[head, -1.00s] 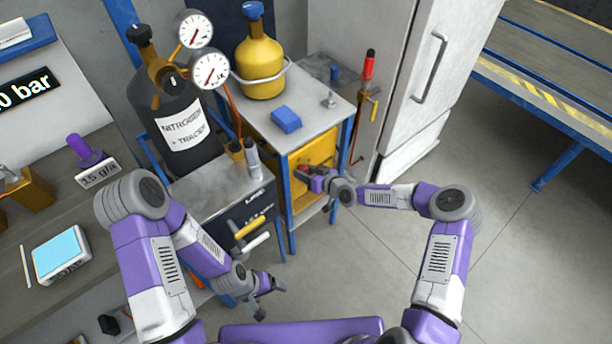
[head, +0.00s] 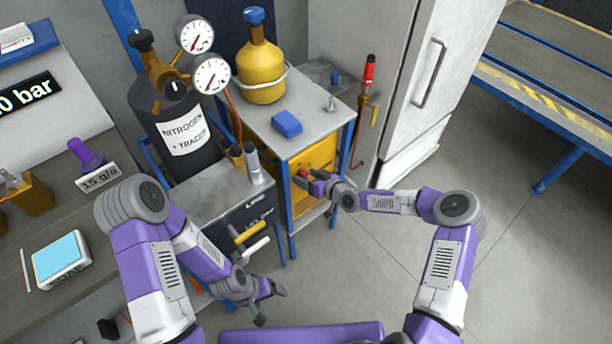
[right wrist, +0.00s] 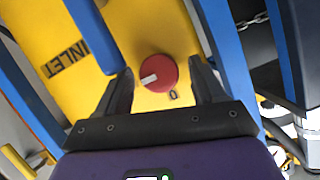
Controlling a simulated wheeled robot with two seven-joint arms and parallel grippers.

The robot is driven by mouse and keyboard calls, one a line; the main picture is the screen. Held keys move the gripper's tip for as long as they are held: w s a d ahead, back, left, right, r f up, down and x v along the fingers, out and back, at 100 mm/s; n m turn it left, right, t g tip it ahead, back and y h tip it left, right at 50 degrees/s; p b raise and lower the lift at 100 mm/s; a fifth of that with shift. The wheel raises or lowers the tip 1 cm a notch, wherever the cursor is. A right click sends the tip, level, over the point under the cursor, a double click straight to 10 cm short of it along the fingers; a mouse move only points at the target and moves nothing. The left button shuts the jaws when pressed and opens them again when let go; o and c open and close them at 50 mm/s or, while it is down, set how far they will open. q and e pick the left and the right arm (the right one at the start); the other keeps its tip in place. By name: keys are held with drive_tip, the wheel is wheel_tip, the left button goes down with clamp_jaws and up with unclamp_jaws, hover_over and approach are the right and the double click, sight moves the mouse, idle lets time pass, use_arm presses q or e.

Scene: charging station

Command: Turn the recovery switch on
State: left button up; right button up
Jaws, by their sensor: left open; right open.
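The recovery switch appears as a round red knob with a white mark (right wrist: 158,73) on a yellow panel (right wrist: 150,32) in the right wrist view. The white mark points to the left, and a "0" is printed just below the knob. In the head view the red knob (head: 304,173) is small and partly covered by my right gripper (head: 308,180). My right gripper (right wrist: 161,85) is open, with its two fingers on either side of the knob; whether they touch it I cannot tell. My left gripper (head: 269,303) is open and empty, low in front of the dark unit.
A yellow cylinder (head: 262,75) and a blue block (head: 286,123) stand on the blue-framed cart above the panel. A black nitrogen cylinder (head: 180,130) with gauges is to the left. Blue frame posts (right wrist: 232,75) flank the panel. Open floor lies at right.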

drive_tip(key=p+v, duration=0.1)
drive_tip(key=v, duration=0.5)
drive_tip(key=shift+s+d+r+p, duration=0.2)
drive_tip(key=shift+d+r+p, duration=0.05)
drive_tip(key=shift+p, duration=0.15)
